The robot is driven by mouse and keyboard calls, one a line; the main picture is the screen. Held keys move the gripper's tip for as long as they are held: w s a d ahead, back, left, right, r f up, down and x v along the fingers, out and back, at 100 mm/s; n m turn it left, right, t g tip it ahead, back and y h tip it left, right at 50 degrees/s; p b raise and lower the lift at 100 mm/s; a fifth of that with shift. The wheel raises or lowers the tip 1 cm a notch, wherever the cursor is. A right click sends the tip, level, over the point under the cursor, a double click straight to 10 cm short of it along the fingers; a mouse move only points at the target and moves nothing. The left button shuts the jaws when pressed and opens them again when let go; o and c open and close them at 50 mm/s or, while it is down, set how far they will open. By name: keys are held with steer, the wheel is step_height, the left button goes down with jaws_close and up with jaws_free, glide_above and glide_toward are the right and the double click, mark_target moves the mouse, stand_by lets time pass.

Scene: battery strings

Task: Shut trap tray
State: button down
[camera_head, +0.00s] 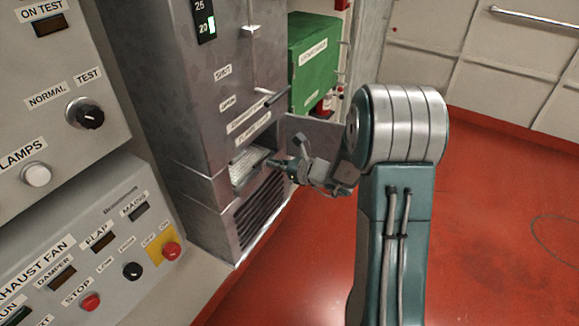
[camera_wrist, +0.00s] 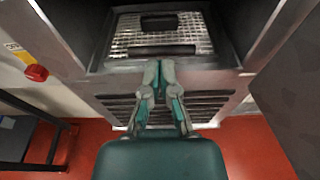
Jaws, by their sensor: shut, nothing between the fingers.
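The trap tray (camera_wrist: 207,38) is a metal mesh tray with a dark slot, set in an opening of the grey cabinet. In the head view the tray (camera_head: 246,160) shows as a light mesh surface low in the cabinet, partly hidden. My gripper (camera_wrist: 158,64) is shut and empty, its fingertips at the tray's front edge in the wrist view. In the head view my gripper (camera_head: 270,163) points left at the tray opening. I cannot tell whether the fingertips touch the tray.
An open grey door panel (camera_head: 318,130) stands right of the opening, close to my wrist. A louvred vent (camera_head: 262,210) lies below. A control panel (camera_head: 85,250) with knobs and buttons is at left, a green box (camera_head: 315,55) behind. Red floor (camera_head: 490,210) is clear at right.

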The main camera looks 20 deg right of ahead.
steer(key=shift+x, duration=0.85)
steer(key=shift+r+x, duration=0.15)
steer(key=shift+x, duration=0.65)
steer(key=shift+r+x, duration=0.15)
steer(key=shift+x, duration=0.6)
steer(key=shift+r, duration=0.1)
steer(key=shift+d, duration=0.1)
